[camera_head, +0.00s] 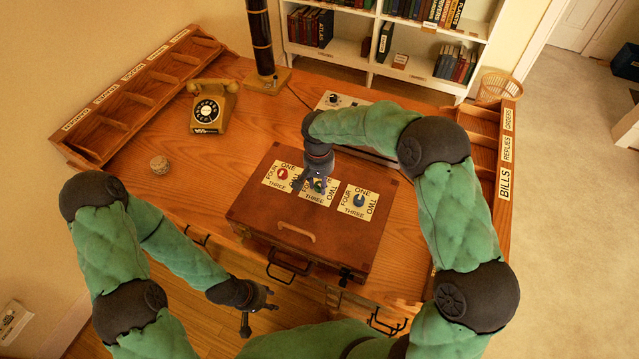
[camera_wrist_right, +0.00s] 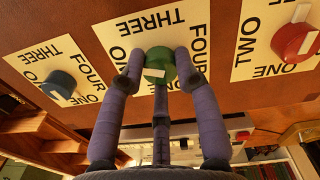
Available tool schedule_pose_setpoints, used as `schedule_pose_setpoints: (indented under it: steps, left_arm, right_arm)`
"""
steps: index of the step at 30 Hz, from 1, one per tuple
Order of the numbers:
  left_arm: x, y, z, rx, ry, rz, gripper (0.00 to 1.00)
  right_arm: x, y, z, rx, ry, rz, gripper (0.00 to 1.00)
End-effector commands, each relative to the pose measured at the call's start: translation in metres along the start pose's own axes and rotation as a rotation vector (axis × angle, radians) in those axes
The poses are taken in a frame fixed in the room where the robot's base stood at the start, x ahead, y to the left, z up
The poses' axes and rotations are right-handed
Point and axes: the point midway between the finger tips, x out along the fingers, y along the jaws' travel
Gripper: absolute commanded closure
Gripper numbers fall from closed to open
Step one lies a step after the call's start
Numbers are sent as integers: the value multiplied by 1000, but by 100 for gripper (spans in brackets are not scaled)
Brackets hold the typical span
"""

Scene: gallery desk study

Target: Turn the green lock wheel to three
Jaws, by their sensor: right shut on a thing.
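The green lock wheel (camera_head: 318,185) is the middle one of three wheels on the brown case (camera_head: 260,211). It shows more clearly in the right wrist view (camera_wrist_right: 158,62), on a white card (camera_wrist_right: 122,28) with THREE at the top and FOUR at the right. A pale mark shows on the wheel's lower part; the card's bottom is partly hidden. My right gripper (camera_head: 322,180) is shut on the green wheel, with fingers on both sides (camera_wrist_right: 156,75). My left gripper (camera_head: 260,305) is open and empty in front of the desk.
The red wheel (camera_head: 282,174) and blue wheel (camera_head: 359,200) sit on either side. A yellow telephone (camera_head: 212,106), a cork (camera_head: 159,165) and a lamp base (camera_head: 268,79) stand on the desk. Labelled trays (camera_head: 131,88) line the left edge. The desk left of the case is mostly clear.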

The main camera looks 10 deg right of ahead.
Motion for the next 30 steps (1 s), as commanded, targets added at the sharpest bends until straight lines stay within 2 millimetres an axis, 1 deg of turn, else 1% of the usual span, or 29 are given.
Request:
schedule_pose_setpoints:
  steps: [1, 21, 30]
  left_arm:
    - [2, -1, 0, 0, 0, 0, 60]
    - [14, -5, 0, 0, 0, 0, 60]
    - [18, -6, -1, 0, 0, 0, 60]
  right_arm:
    - [3, 0, 2, 43, -7, 3, 100]
    - [3, -1, 2, 677, -19, 4, 100]
    - [3, -2, 3, 918, -25, 6, 100]
